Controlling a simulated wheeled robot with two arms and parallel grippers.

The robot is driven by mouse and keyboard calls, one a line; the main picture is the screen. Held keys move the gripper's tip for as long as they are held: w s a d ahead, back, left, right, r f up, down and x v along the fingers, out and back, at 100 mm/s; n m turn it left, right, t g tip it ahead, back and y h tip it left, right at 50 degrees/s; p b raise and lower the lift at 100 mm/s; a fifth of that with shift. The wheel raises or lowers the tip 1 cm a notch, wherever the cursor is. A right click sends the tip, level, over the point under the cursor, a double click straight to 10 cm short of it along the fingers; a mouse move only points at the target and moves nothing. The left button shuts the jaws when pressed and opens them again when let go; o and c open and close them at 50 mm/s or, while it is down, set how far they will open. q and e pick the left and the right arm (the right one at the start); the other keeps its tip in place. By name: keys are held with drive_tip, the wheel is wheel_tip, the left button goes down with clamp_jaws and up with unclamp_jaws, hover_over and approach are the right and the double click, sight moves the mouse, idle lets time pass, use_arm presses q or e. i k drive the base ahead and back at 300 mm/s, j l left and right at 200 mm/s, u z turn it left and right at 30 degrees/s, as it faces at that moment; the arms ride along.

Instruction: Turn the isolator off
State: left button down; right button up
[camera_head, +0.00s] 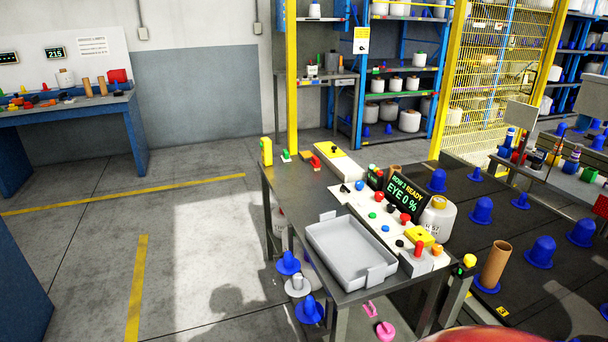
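A sloped white control panel (366,207) runs along the right side of a grey table. It carries several small red, blue, green and black buttons and knobs. Near its front end is a yellow block (420,236), with a red upright knob (418,250) and an orange one (437,249) beside it. A white box with a yellow top plate (330,150) sits at the table's far end. I cannot tell which of these is the isolator, nor its position. Neither of my grippers is in view.
A grey tray (338,252) stands on the table, looking empty. A screen (403,198) reads "ROW 3 READY EYE 0 %". A white bobbin (438,218) stands behind the panel. Blue pegs and a brown tube (494,264) stand at right. Open floor lies left of the table.

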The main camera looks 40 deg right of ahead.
sight(379, 196)
drive_tip(key=i+z, duration=0.1)
drive_tip(key=i, duration=0.45)
drive_tip(key=i+j, duration=0.15)
drive_tip(key=i, duration=0.35)
drive_tip(key=l+z, duration=0.05)
